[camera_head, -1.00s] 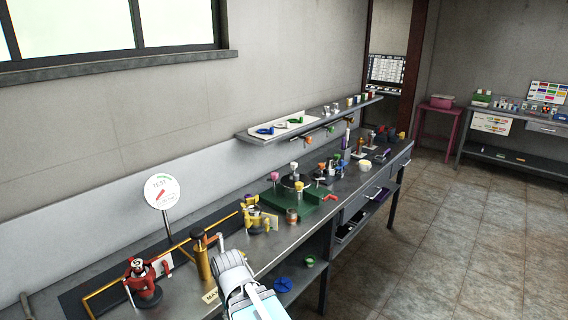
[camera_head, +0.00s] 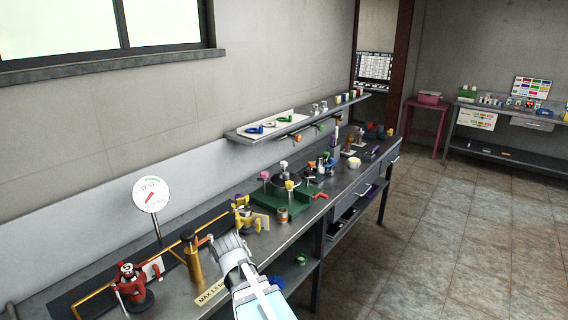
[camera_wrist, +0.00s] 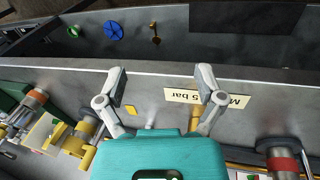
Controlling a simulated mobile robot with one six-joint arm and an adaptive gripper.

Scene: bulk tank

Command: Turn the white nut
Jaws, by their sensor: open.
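A small white-topped piece (camera_head: 283,165) stands at the back of the green base (camera_head: 262,203) on the bench in the head view; it may be the white nut, but it is too small to tell. My gripper (camera_head: 230,243) is above the front part of the bench, nearer than the green base and well apart from it. In the wrist view my gripper (camera_wrist: 160,82) has its two fingers spread wide, with nothing between them but the bench edge below. I cannot make out a white nut in the wrist view.
A brass cylinder (camera_head: 193,262), a red valve (camera_head: 131,284) and a round gauge (camera_head: 150,194) stand left of my gripper. A yellow valve (camera_head: 243,215) is just beyond it. A blue wheel (camera_wrist: 113,30) lies on the lower shelf. Open floor (camera_head: 450,240) is to the right.

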